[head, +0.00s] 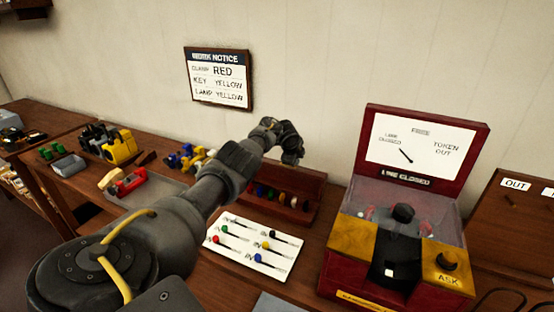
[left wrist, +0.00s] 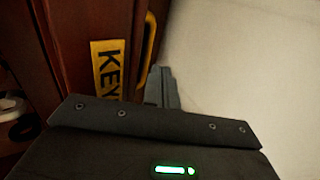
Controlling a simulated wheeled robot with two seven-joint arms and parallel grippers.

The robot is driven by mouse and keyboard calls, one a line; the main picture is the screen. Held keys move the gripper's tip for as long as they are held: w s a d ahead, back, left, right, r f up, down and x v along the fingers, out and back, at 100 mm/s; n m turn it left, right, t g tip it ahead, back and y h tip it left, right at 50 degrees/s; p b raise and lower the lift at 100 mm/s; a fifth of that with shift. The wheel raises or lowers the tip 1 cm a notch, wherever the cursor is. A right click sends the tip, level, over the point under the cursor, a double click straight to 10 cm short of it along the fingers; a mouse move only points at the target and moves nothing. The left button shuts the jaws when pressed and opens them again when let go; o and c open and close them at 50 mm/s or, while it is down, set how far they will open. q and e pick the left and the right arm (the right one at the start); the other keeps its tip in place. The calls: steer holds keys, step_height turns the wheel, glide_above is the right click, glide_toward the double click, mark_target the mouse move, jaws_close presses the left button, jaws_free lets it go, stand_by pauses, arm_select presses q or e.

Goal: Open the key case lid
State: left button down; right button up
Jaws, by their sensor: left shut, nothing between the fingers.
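The key case (head: 283,212) is a dark red-brown wooden box at the back of the table, against the wall side. Several coloured pieces show inside it, and a wooden panel stands behind them that looks like the raised lid (head: 312,182); my arm covers part of it. In the left wrist view, dark wood carries a yellow KEY label (left wrist: 108,68) beside a yellow handle (left wrist: 148,38). My left gripper (head: 292,158) is above the case near its back edge, shut and empty. Its fingertips (left wrist: 161,88) show beside the handle; contact cannot be told. My right gripper is out of view.
A white card (head: 232,244) with coloured keys lies in front of the case. A red and yellow machine (head: 345,255) stands close to its right. A grey tray (head: 160,195) and small coloured objects lie to the left. A notice (head: 218,78) hangs on the wall.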

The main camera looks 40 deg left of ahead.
arm_select(q)
step_height(320, 180, up, 4)
steer(key=p, duration=0.3)
steer(key=shift+a+r+p, duration=0.15)
steer(key=shift+r+p, duration=0.1)
steer(key=shift+p, duration=0.1)
step_height(320, 180, up, 19)
steer(key=b, duration=0.3)
steer(key=shift+w+r, duration=0.2)
steer(key=shift+w, duration=0.25)
steer(key=shift+a, duration=0.1)
